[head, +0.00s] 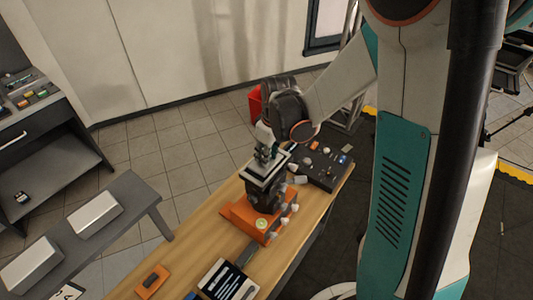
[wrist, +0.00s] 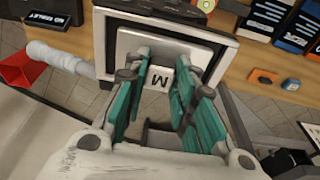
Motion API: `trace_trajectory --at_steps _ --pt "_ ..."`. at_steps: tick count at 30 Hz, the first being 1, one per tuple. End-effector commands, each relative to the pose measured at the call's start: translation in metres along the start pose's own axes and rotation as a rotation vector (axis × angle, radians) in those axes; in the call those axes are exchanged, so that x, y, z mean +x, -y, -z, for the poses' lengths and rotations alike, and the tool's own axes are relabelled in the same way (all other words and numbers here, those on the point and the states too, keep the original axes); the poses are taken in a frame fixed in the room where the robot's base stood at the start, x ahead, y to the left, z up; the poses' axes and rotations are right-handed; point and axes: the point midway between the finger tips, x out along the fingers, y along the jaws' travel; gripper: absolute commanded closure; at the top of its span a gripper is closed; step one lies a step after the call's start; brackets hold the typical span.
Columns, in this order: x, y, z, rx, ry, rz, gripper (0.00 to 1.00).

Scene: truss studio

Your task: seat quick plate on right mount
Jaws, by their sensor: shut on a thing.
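My gripper (head: 264,152) is over the wooden table in the head view, directly above a black mount on an orange base (head: 238,216). In the wrist view my gripper's teal fingers (wrist: 163,72) are shut on what appears to be the quick plate (wrist: 200,57), a light grey piece marked "M". It lies in front of or within a black-framed rectangular part (wrist: 105,45). In the head view a pale-edged black part (head: 262,172) shows just under the fingers. I cannot tell whether the plate touches the mount; the fingers hide the contact.
A black control box (head: 325,168) stands close on the right. Pale knobs (head: 283,220) line the orange base's right side. Cards (head: 226,281) and a small orange block (head: 152,282) lie on the near table. A red bin (head: 255,104) stands beyond.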

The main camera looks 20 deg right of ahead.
Motion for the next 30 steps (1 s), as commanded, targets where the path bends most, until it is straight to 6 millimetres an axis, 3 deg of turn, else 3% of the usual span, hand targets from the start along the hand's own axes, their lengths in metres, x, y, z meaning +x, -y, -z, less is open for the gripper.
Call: trace_trajectory --at_steps 27,28,30 --pt "0.0068 0.0000 -0.0010 0.000 0.000 0.000 1.00" --pt "0.0068 0.0001 -0.0011 0.000 0.000 0.000 0.73" --pt "0.0068 0.0000 -0.0010 0.000 0.000 0.000 0.58"
